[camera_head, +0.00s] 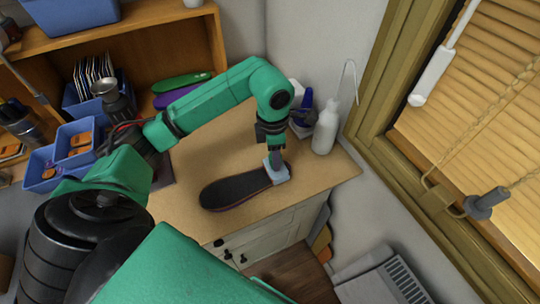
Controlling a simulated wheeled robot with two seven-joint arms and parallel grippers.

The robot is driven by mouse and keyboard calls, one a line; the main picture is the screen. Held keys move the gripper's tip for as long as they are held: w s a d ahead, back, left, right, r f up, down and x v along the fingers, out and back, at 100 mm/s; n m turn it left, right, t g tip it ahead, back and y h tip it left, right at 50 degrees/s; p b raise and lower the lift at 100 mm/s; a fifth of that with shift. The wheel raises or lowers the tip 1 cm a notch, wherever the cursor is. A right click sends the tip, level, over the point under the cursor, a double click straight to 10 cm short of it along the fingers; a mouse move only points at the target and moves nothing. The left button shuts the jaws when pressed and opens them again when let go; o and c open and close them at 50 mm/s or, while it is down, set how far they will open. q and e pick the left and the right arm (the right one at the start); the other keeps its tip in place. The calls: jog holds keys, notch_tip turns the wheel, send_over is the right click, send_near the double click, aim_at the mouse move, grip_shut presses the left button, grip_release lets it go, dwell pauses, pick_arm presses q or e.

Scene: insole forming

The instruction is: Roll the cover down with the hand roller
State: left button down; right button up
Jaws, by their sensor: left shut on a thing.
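A dark insole-shaped piece with a reddish edge (232,190) lies flat on the wooden worktop (193,222), its long side running left to right. My left gripper (271,140) points down above its right end. It is shut on the grey handle of what looks like the hand roller (276,172), whose pale blue-grey lower part is at the right end of the dark piece. I cannot tell whether it presses on the piece. The cover cannot be told apart from the dark piece. My right gripper is not in view.
A white bottle (325,130) and a dark blue item (304,108) stand at the worktop's back right, near the wall. Green and purple insoles (183,81) lie on the shelf behind. Blue bins (74,143) are at the left. The worktop's front right is clear.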

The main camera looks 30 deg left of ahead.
pick_arm(q)
notch_tip(320, 180, up, 7)
jog(key=p, duration=0.4)
jog(key=shift+r+p, duration=0.1)
jog(key=shift+p, duration=0.25)
